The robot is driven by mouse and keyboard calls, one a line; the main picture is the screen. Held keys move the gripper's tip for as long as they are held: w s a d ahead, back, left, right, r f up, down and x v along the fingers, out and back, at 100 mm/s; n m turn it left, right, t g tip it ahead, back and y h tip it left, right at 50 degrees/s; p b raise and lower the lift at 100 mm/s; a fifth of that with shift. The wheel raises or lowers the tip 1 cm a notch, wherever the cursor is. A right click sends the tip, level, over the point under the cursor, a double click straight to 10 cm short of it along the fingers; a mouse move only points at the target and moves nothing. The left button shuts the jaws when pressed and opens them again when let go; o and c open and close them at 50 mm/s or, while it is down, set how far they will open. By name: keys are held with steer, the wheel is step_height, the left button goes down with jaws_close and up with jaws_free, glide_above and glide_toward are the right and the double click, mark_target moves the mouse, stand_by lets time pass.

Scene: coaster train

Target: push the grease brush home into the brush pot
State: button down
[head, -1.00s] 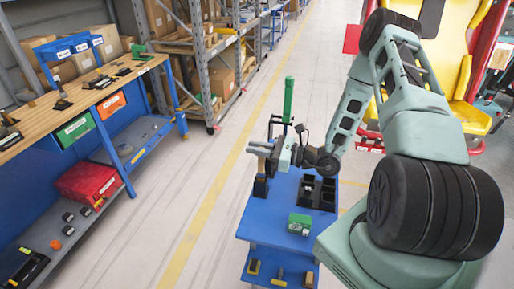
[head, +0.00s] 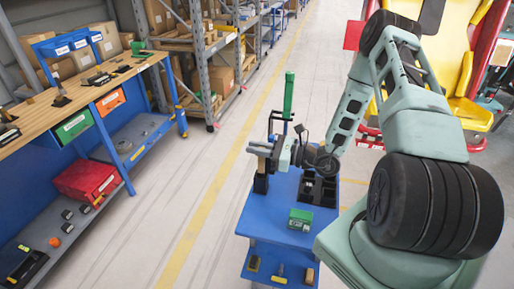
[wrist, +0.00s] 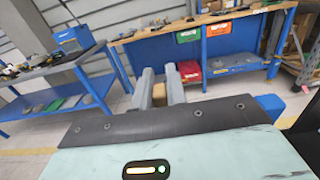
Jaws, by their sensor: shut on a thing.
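My gripper (head: 260,149) reaches left over the blue cart. Its two grey fingers are shut on the grease brush. The brush's tan end (wrist: 159,95) shows between the fingers in the wrist view. In the head view, a small dark pot (head: 261,185), which looks like the brush pot, stands upright on the cart's left side directly below the gripper. The brush's lower part seems to be inside the pot. The pot's mouth and the brush's depth are too small to make out.
The cart top (head: 270,220) also carries a black divided bin (head: 318,190) and a green box (head: 300,220). A green upright post (head: 288,95) stands at its far side. A workbench (head: 100,100) is at the left, with clear floor between.

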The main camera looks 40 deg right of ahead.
steer(key=shift+f+b, duration=0.9)
steer(key=shift+f, duration=0.4)
steer(key=c, duration=0.5)
jaws_free()
steer(key=shift+v, duration=3.55)
